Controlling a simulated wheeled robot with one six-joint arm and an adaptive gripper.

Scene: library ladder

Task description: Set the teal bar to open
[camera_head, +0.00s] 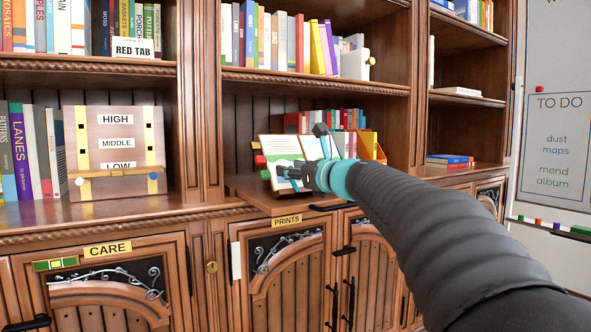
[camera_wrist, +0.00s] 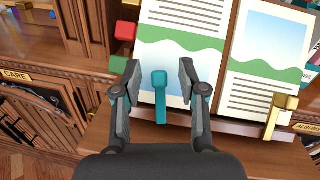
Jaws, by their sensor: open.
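The teal bar (camera_wrist: 160,97) shows in the wrist view as a short upright piece with a thicker top end. It stands in front of the left page of an open book (camera_wrist: 185,18) on a brown stand. My gripper (camera_wrist: 160,72) is open, with one finger on each side of the bar and a gap on both sides. The bar cannot be made out there behind my gripper.
A gold latch piece (camera_wrist: 283,115) stands at the right of the book's ledge. A red block (camera_wrist: 125,31) and a green block (camera_wrist: 118,64) sit at its left edge. A board marked HIGH, MIDDLE, LOW (camera_head: 116,120) stands farther left. Shelf room right of the stand is partly clear.

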